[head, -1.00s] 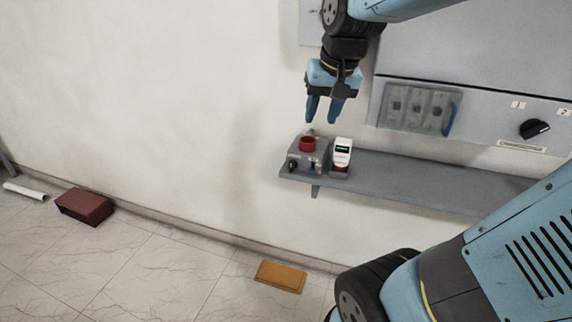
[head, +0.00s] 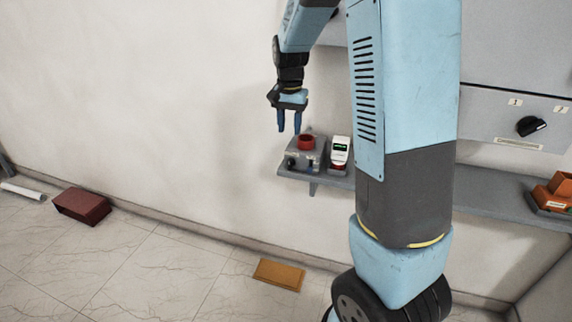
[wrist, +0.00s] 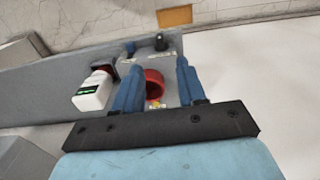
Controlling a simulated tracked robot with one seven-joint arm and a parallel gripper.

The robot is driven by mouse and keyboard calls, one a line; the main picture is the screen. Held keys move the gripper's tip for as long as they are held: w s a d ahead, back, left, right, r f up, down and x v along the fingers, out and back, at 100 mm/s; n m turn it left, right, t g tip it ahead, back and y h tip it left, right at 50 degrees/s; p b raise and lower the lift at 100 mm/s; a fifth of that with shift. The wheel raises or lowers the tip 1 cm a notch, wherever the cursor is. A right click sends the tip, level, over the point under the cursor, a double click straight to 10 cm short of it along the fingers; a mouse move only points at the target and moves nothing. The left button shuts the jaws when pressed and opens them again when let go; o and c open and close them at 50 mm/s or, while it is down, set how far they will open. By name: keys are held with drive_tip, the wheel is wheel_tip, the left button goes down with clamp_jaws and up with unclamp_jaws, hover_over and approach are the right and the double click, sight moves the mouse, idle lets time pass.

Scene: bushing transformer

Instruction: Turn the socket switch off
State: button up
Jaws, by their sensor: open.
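A grey box (head: 318,150) with a red round socket (head: 306,142) on top stands at the left end of the wall shelf. On its front are a black knob (head: 290,163) and a small blue part (head: 309,167). In the wrist view the red socket (wrist: 154,84) lies between my fingers, with the black knob (wrist: 161,42) and a blue knob (wrist: 130,47) beyond. I cannot tell which one is the socket switch. My gripper (head: 289,129) points down, open and empty, just above and left of the box. It appears apart from the box.
A white device with a green display (head: 340,151) stands right beside the box on the grey shelf (head: 480,200). A wall panel carries a black rotary knob (head: 531,126). An orange item (head: 556,193) sits at the shelf's right. My arm hides the shelf's middle.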

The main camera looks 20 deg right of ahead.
sight(289, 160)
wheel_tip(289, 160, down, 14)
drive_tip(key=shift+r, duration=0.1)
idle(0.5)
